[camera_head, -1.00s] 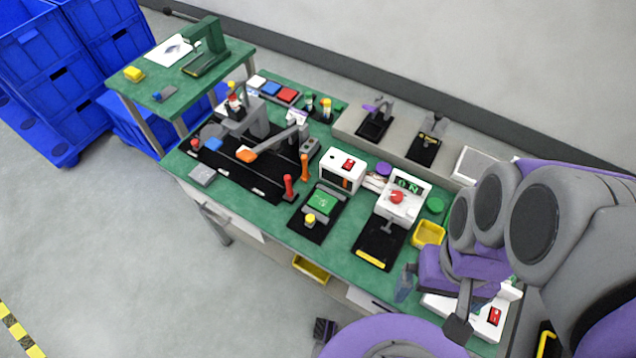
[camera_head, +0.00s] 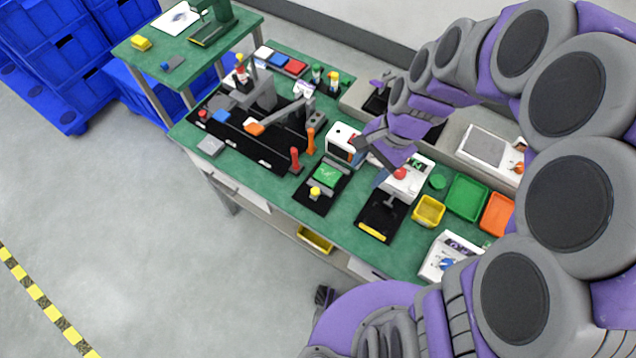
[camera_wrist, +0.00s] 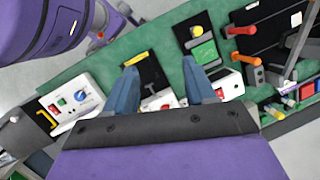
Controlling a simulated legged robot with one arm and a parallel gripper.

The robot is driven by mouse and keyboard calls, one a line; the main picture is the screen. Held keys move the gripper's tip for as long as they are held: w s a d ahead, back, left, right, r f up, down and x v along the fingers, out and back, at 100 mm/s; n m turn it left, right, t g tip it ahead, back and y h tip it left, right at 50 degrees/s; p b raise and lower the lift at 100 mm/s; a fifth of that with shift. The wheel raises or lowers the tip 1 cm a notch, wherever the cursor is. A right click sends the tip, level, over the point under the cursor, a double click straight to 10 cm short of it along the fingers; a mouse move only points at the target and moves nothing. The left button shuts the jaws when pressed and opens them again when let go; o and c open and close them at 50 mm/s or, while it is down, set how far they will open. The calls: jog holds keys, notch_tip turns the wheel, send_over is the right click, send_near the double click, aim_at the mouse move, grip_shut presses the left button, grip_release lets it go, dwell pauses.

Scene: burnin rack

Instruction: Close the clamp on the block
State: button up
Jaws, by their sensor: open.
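A green block (camera_head: 326,175) sits in a black fixture with a grey bar and a yellow knob (camera_head: 315,192); it also shows in the wrist view (camera_wrist: 204,53). Other lever-like parts are a red upright handle (camera_head: 295,158), an orange upright handle (camera_head: 310,141) and a grey arm with an orange tip (camera_head: 255,128), all at a black panel. Which part is the task's clamp is not certain. My gripper (camera_wrist: 159,66) is open and empty above the bench. In the wrist view its fingers lie over the area beside the green block's fixture.
A white box with a red switch (camera_head: 341,143) stands behind the fixture. A black stand with a yellow strip (camera_head: 372,232), a yellow tray (camera_head: 429,210) and a green tray (camera_head: 467,197) lie to the right. A raised green shelf (camera_head: 222,45) is at the left.

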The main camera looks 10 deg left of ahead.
aim_at(316, 190)
jog(key=w+a+f+m+y+p, duration=0.1)
jog(key=w+a+f+m+p, duration=0.1)
jog(key=w+a+f+m, duration=0.55)
jog(key=shift+n, duration=0.75)
jog(key=b+x, duration=0.1)
jog(key=x, duration=0.5)
jog(key=d+b+x, duration=0.1)
jog(key=x, duration=0.5)
jog(key=w+x, duration=0.1)
jog(key=x, duration=0.6)
jog(key=shift+d+f+b, duration=0.25)
jog(key=shift+f+b, duration=0.05)
jog(key=shift+b, duration=0.1)
grip_shut()
